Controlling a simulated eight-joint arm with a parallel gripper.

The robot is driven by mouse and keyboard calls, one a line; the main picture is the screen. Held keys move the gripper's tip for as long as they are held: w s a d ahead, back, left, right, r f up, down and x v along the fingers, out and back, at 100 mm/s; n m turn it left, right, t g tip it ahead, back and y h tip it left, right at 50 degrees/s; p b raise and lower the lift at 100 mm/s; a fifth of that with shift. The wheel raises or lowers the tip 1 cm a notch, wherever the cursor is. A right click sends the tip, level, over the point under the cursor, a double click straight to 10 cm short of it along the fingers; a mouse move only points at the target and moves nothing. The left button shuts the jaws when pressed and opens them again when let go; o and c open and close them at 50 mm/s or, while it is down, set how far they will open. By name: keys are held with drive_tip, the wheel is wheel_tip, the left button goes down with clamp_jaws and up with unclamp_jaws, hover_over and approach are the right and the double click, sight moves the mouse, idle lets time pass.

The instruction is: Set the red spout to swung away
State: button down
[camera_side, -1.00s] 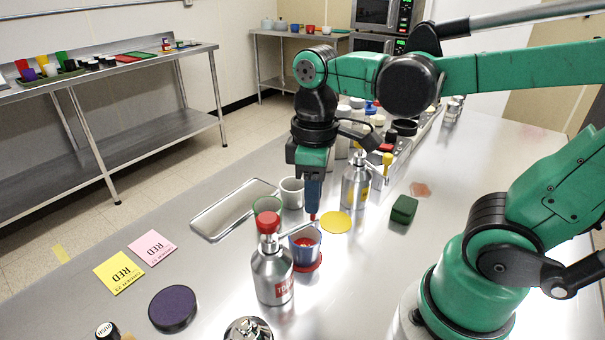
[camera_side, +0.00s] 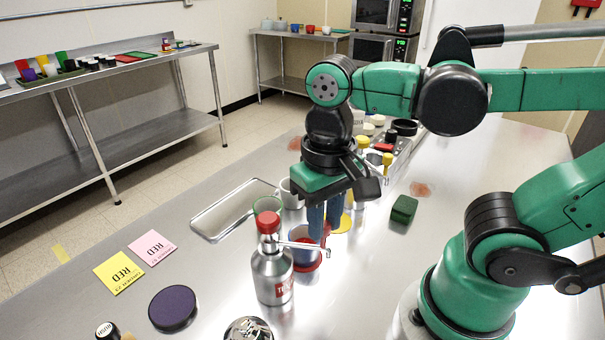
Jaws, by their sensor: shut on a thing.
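The steel bottle (camera_side: 272,276) with a red cap (camera_side: 268,221) and a red label stands upright at front centre. Its thin metal spout, the red spout (camera_side: 302,245), runs from the cap to the right, and its bent tip shows right of the blue cup. The blue cup (camera_side: 305,259) stands on a red disc behind the spout, partly hidden. My gripper (camera_side: 323,238) points down beside the cup, its blue fingers near the outer end of the spout. It is shut on the spout; the exact contact is hard to see.
A yellow-capped bottle (camera_side: 363,150) stands behind my gripper, partly hidden. A green block (camera_side: 404,209) lies to the right. A steel tray (camera_side: 232,211), a green-rimmed cup (camera_side: 266,204) and a white mug (camera_side: 287,196) are behind left. A purple disc (camera_side: 173,308) lies at front left.

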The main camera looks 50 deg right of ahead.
drive_tip(key=shift+s+a+m, duration=0.1)
drive_tip(key=shift+a+m, duration=0.05)
drive_tip(key=shift+m, duration=0.15)
drive_tip(key=c, duration=0.7)
unclamp_jaws()
drive_tip(key=shift+r, duration=0.1)
drive_tip(key=shift+r, duration=2.7)
drive_tip(key=w+d+f+n+t, duration=0.1)
drive_tip(key=w+f+t, duration=0.1)
drive_tip(key=w+d+f+n+t, duration=0.1)
drive_tip(key=w+d+f+t, duration=0.1)
drive_tip(key=w, duration=0.1)
drive_tip(key=w+d+f+n+t, duration=0.1)
drive_tip(key=w+n+t, duration=0.1)
drive_tip(key=t, duration=0.1)
drive_tip(key=shift+w+d+f, duration=0.3)
drive_tip(key=shift+w+f, duration=0.1)
